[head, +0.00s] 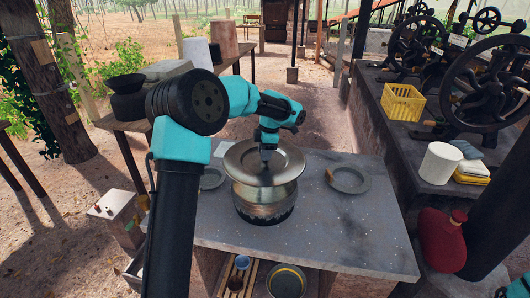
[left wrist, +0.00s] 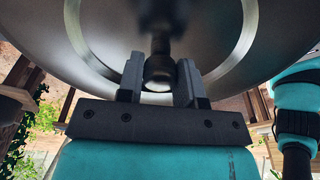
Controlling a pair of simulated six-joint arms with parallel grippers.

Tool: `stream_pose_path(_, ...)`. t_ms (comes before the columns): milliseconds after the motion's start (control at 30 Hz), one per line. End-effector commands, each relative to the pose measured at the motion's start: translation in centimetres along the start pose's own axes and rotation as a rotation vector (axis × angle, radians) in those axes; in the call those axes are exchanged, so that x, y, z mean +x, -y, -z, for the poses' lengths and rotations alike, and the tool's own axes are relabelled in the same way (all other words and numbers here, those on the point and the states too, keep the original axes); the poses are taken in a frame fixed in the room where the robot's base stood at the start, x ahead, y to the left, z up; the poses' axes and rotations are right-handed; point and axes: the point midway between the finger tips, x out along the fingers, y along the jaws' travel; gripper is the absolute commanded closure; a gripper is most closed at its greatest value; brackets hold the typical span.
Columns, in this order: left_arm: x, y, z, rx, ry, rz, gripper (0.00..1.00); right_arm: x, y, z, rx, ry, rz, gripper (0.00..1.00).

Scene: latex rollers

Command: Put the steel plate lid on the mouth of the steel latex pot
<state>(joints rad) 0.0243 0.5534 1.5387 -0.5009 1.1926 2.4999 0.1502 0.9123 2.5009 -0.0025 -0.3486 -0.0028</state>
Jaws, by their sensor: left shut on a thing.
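The steel plate lid (head: 236,162) is a wide, shallow metal disc in the middle of the head view. My left gripper (head: 266,153) is above its centre, shut on its knob. In the left wrist view the two fingers (left wrist: 160,75) close on the knob (left wrist: 158,68), and the lid's surface (left wrist: 210,30) fills the top. The steel latex pot (head: 265,205) stands upright on the grey table directly under the lid. The lid hides the pot's mouth, and I cannot tell whether they touch. My right gripper is not in view.
A round metal dish (head: 348,180) lies right of the pot on the grey table (head: 350,235). Another dish (head: 211,178) is at the left, partly behind my arm. The table's front right is clear. Roller machines (head: 480,80) and a yellow crate (head: 403,103) stand at the right.

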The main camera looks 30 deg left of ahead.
Motion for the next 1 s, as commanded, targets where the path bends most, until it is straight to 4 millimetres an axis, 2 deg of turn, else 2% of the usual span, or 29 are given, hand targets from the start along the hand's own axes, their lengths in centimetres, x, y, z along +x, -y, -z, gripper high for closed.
stream_pose_path(333, 0.22, -0.02, -0.02, -0.001, 0.000, 0.000, 1.00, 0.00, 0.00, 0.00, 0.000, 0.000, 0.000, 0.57)
stream_pose_path(367, 0.25, -0.01, -0.03, -0.001, 0.000, 0.000, 0.65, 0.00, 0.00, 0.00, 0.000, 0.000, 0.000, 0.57)
stream_pose_path(600, 0.23, 0.00, -0.03, -0.001, 0.000, 0.000, 0.42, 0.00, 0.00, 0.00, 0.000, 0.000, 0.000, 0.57)
stream_pose_path(1000, -0.42, -0.01, -0.01, -0.001, 0.001, -0.001, 0.41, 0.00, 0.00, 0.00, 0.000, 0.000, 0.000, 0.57)
